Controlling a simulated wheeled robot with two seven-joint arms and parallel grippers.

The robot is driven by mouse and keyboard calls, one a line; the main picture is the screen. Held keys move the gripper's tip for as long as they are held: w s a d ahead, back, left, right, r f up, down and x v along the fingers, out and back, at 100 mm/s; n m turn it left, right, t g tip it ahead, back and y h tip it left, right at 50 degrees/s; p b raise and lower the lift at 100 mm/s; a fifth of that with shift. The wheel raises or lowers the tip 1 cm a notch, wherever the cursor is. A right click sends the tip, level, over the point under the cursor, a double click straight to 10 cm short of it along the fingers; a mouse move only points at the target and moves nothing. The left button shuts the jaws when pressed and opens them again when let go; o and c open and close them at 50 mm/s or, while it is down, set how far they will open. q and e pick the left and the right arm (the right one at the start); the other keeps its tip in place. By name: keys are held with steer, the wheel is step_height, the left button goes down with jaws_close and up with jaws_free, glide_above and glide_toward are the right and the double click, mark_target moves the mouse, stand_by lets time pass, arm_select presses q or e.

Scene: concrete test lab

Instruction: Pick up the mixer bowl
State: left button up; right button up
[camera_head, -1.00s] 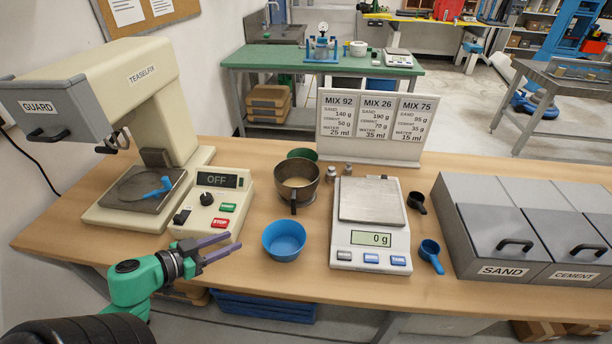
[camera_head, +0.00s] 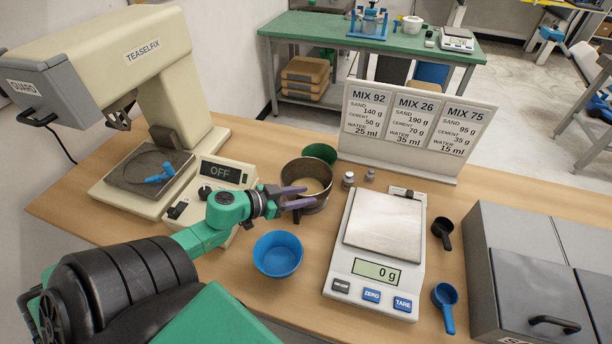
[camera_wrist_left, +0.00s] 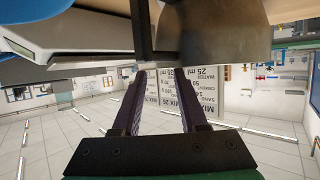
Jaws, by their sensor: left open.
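The mixer bowl (camera_head: 318,171) is a dark metal bowl with a handle, standing on the wooden table between the mixer's control box and the scale. My left gripper (camera_head: 299,198) is open at the bowl's near left side, its purple fingers pointing at the handle. In the left wrist view, the bowl (camera_wrist_left: 228,38) and its dark handle (camera_wrist_left: 142,30) show at the top, upside down. The left gripper's fingers (camera_wrist_left: 162,105) lie either side of the handle's line there; whether the handle is fully between them is unclear. My right gripper does not show.
A blue bowl (camera_head: 277,254) stands just below the gripper. A green bowl (camera_head: 320,153) is behind the mixer bowl. The scale (camera_head: 372,270) reads 0 g at right, with small weights (camera_head: 348,180) behind. The beige mixer (camera_head: 165,75) and control box (camera_head: 222,185) stand left.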

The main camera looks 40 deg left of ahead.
mark_target(318, 195)
arm_select(q)
steer(key=x, duration=0.4)
steer(key=shift+w+d, duration=0.15)
steer(key=shift+w, duration=0.25)
steer(key=shift+w+d+f, duration=0.1)
steer(key=shift+w+f, duration=0.1)
steer(key=shift+f, duration=0.1)
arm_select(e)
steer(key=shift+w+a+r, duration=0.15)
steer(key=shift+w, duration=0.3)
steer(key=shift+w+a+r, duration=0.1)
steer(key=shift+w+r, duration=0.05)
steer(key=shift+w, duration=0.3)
arm_select(q)
jaws_close()
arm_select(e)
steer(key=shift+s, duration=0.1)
arm_select(q)
steer(key=shift+s+f, duration=0.15)
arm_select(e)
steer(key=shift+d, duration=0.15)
